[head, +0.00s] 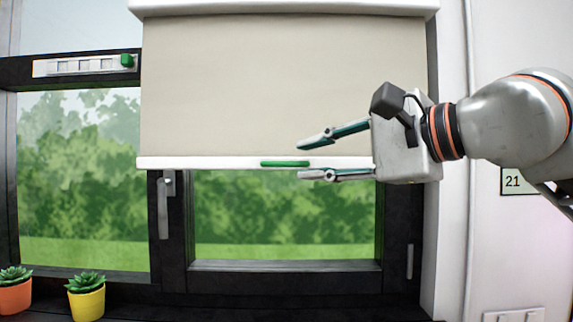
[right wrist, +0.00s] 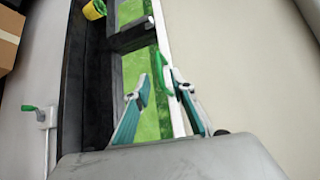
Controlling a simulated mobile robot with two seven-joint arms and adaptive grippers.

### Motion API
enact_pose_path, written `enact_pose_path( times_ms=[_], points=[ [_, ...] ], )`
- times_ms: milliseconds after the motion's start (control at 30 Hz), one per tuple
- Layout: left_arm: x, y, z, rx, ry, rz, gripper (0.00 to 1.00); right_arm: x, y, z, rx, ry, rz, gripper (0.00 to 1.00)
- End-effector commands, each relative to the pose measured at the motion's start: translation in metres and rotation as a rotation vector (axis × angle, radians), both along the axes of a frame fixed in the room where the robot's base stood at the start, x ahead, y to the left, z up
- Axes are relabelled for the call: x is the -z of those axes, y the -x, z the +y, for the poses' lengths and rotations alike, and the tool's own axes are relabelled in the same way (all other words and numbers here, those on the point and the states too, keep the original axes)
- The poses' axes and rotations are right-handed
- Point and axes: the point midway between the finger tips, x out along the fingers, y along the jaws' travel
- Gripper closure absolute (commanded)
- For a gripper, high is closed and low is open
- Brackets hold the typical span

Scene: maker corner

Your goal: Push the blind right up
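The beige blind (head: 270,85) is partly lowered over the upper part of the right window. Its white bottom bar (head: 210,163) carries a green grip (head: 284,164) near the middle. My right gripper (head: 302,160) comes in from the right and is open. One fingertip is in front of the fabric above the bar, the other just below the bar, at the grip's right end. In the right wrist view the green grip (right wrist: 164,72) lies between the open fingertips, close to the right one; I cannot tell whether they touch. My left gripper is not in view.
The white blind case (head: 280,7) runs along the top. A window handle (head: 163,205) sits on the dark frame at left. Two potted succulents, in an orange pot (head: 15,297) and a yellow pot (head: 87,304), stand at lower left. A vent strip (head: 85,65) is at upper left.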

Motion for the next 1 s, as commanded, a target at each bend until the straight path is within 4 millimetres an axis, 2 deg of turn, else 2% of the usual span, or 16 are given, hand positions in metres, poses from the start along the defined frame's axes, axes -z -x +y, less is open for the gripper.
enact_pose_path(
  times_ms=[200,400,767,867,1000],
  points=[
    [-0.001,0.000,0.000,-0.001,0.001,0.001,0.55,0.006,-0.024,0.026,-0.003,-0.001,0.004,0.76],
    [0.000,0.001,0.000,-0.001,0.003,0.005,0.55,0.009,-0.038,0.041,-0.002,-0.003,0.004,0.76],
    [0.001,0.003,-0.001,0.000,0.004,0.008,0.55,0.010,-0.043,0.045,-0.002,-0.003,0.004,0.76],
    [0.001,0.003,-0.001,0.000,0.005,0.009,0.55,0.010,-0.043,0.045,-0.002,-0.003,0.004,0.99],
    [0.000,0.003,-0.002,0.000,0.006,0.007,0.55,0.010,-0.043,0.045,-0.002,-0.003,0.004,1.00]
  ],
)
